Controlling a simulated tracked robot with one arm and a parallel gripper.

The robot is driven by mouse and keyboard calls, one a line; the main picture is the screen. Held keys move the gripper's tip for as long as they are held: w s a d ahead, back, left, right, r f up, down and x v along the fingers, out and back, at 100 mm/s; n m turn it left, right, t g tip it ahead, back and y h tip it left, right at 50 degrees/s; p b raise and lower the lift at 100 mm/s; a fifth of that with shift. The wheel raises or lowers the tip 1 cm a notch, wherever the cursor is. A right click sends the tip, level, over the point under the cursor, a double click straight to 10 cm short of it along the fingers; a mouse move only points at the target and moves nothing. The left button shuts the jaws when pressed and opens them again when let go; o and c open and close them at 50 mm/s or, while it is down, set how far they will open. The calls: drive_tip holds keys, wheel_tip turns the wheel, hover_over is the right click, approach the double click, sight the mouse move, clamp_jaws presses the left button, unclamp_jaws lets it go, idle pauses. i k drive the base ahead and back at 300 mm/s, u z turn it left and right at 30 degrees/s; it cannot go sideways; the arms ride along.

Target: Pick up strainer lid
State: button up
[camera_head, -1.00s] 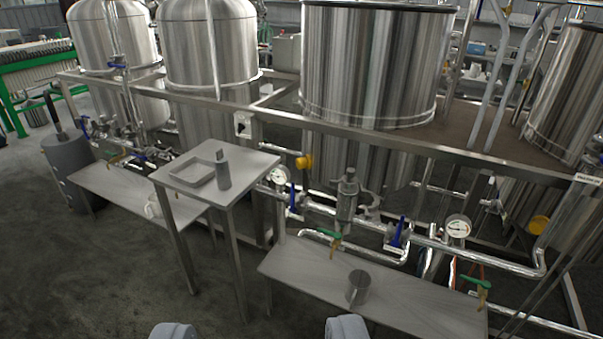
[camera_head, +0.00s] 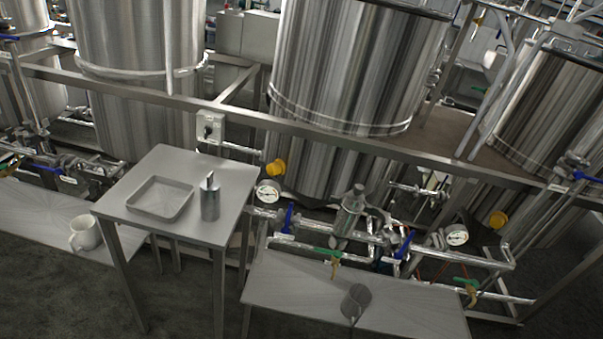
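A vertical metal strainer housing (camera_head: 347,219) stands on the pipework in front of the large middle tank. A narrower cap, which looks like the strainer lid (camera_head: 358,190), sits on top of it, upright or slightly tilted. A grey metal cylinder with a narrow top (camera_head: 210,201) stands on the small tall table (camera_head: 178,232), beside a shallow square tray (camera_head: 160,212). I cannot tell if this cylinder belongs to the strainer. My gripper is not in view now.
A low bench (camera_head: 290,290) holds an open metal cup (camera_head: 355,301) below the pipes. A white mug (camera_head: 85,233) stands on the left bench (camera_head: 35,212). A frame rail (camera_head: 330,138), gauges, blue-handled valves (camera_head: 403,245) and green-handled valves (camera_head: 327,252) surround the strainer.

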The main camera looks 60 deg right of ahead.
sight(353, 202)
drive_tip(key=z, duration=0.25)
drive_tip(key=i, duration=1.3)
drive_tip(key=z, duration=1.05)
drive_tip(key=i, duration=0.5)
drive_tip(key=z, duration=0.25)
drive_tip(key=k, duration=0.95)
drive_tip(key=z, duration=0.2)
drive_tip(key=i, duration=0.9)
drive_tip(key=u, duration=0.1)
